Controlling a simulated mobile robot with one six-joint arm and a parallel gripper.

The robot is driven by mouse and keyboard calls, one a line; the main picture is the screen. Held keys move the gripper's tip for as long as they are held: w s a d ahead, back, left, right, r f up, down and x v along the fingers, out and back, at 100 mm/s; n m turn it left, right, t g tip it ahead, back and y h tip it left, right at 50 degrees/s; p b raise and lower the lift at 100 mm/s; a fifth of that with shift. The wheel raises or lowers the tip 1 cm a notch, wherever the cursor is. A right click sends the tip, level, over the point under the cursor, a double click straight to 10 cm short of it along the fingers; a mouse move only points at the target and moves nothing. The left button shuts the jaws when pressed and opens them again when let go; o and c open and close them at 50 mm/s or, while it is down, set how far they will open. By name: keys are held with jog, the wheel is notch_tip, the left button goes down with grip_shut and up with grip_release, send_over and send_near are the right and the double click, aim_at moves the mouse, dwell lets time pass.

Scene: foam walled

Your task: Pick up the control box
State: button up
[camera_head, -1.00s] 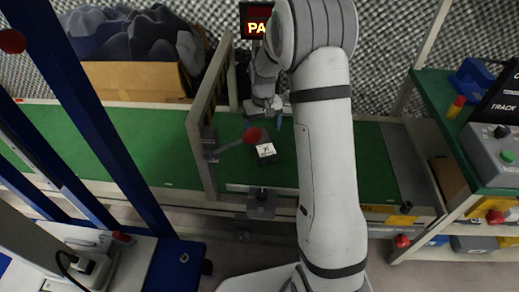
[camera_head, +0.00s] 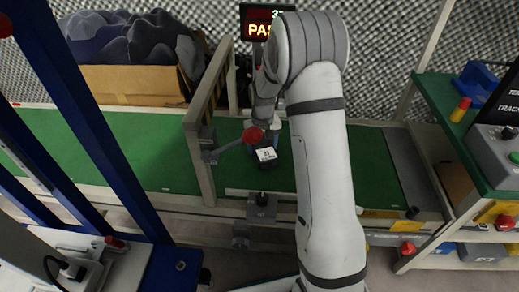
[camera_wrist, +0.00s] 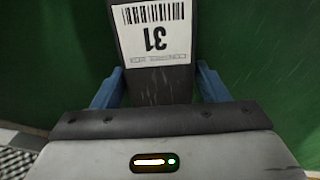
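A dark box with a white barcode label reading 31 lies on the green conveyor belt; I take it as the control box (camera_head: 268,160). In the wrist view the box (camera_wrist: 158,82) fills the upper middle, its near end between my gripper's two blue fingers (camera_wrist: 160,85). The fingers stand one on each side of it, with a narrow gap seeming to show on the right. My gripper (camera_head: 276,130) is open and low over the belt at the box's far end. The arm and wrist hide part of the gripper in the head view.
A frame post (camera_head: 200,150) with a red ball-ended lever (camera_head: 253,135) stands just left of the box. A lit sign (camera_head: 257,22) is behind. A cardboard carton (camera_head: 130,84) of dark foam is back left. A grey button box (camera_head: 494,150) sits on the right shelf.

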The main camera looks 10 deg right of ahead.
jog(key=c, duration=1)
